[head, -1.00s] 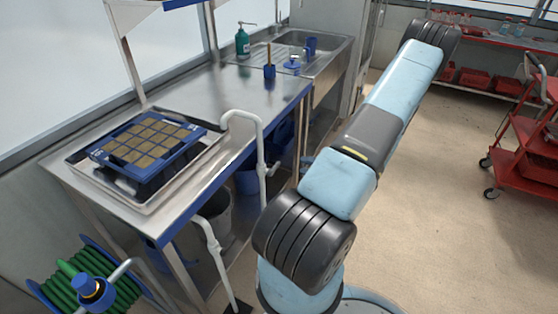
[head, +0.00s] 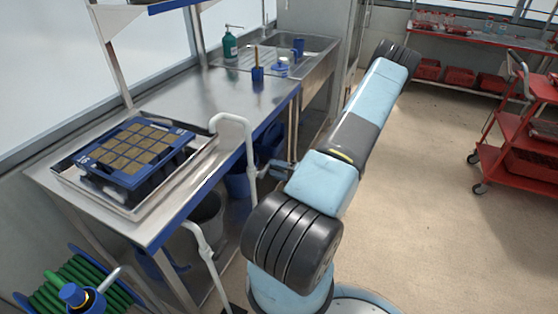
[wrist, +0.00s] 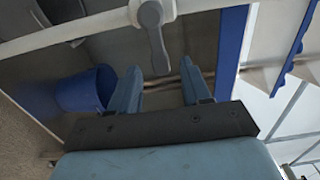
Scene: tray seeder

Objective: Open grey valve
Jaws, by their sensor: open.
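The grey valve (wrist: 150,14) sits on a white pipe (wrist: 85,27) at the top of the wrist view. Its grey lever (wrist: 158,48) hangs from the pipe, pointing down the picture toward my gripper. My gripper (wrist: 159,72) is open, with one pale blue finger on each side of the lever's line. The lever's free end appears at or near the gap between the fingertips; contact cannot be told. In the head view the white pipe (head: 250,150) rises in front of the steel bench, and my arm hides much of the area beside it.
A blue bucket (wrist: 86,90) is left of my fingers in the wrist view. A blue bench edge (wrist: 231,50) runs on the right. The steel bench (head: 190,100) carries a blue seed tray (head: 90,162). A red trolley (head: 510,165) stands right, beyond open floor.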

